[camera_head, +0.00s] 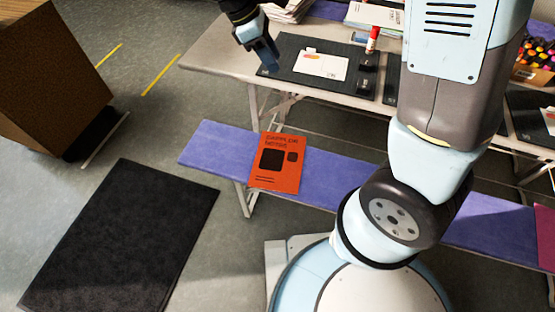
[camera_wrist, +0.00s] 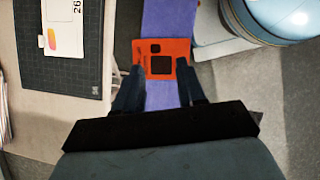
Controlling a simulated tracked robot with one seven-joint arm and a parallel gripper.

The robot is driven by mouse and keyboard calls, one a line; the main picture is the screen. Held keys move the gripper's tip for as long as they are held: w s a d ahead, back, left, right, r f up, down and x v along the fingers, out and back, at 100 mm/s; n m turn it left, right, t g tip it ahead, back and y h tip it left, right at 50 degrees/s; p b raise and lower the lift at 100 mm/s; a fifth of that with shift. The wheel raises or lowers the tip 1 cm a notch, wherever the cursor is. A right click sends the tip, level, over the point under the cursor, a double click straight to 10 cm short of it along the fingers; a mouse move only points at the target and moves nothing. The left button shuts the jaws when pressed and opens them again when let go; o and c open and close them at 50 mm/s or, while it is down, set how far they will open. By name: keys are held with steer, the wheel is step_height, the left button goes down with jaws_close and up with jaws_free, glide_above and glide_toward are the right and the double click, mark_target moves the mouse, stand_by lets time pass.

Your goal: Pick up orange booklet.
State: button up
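The orange booklet (camera_head: 277,172) lies flat on the purple bench (camera_head: 355,183), near the bench's left end. Its cover has dark title text and two black squares. In the wrist view the booklet (camera_wrist: 142,57) shows beyond my fingertips, between and ahead of them. My gripper (camera_head: 258,50) is at the top of the head view, above the left part of the table and well apart from the booklet. In the wrist view my gripper (camera_wrist: 159,75) has its two fingers spread with nothing held between them.
The white table (camera_head: 215,62) stands behind the bench, carrying a dark cutting mat (camera_head: 290,72) with a white card (camera_head: 320,65), a glue stick (camera_head: 373,38) and small black blocks. A black mat (camera_head: 125,235) and a brown box (camera_head: 50,65) are on the left floor.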

steer(key=s+a+f+n+t+h, duration=0.1)
steer(key=s+a+f+n+h, duration=0.25)
steer(key=a+f+n, duration=0.7)
steer(key=s+a+f+n+t+h, duration=0.1)
steer(key=s+a+f+n+t, duration=0.15)
steer(key=f, duration=0.55)
steer(key=s+a+f+n+t+h, duration=0.1)
steer(key=s+a+f+h, duration=0.15)
steer(key=f, duration=0.45)
steer(key=n+t+y, duration=0.2)
steer(key=n+t, duration=0.9)
steer(key=n, duration=0.6)
glide_toward(262, 189)
steer(key=shift+y, duration=0.3)
steer(key=shift+d+x, duration=0.2)
steer(key=shift+x, duration=3.45)
steer(key=shift+w+d+r, duration=0.15)
steer(key=shift+w+d, duration=0.3)
jaws_close()
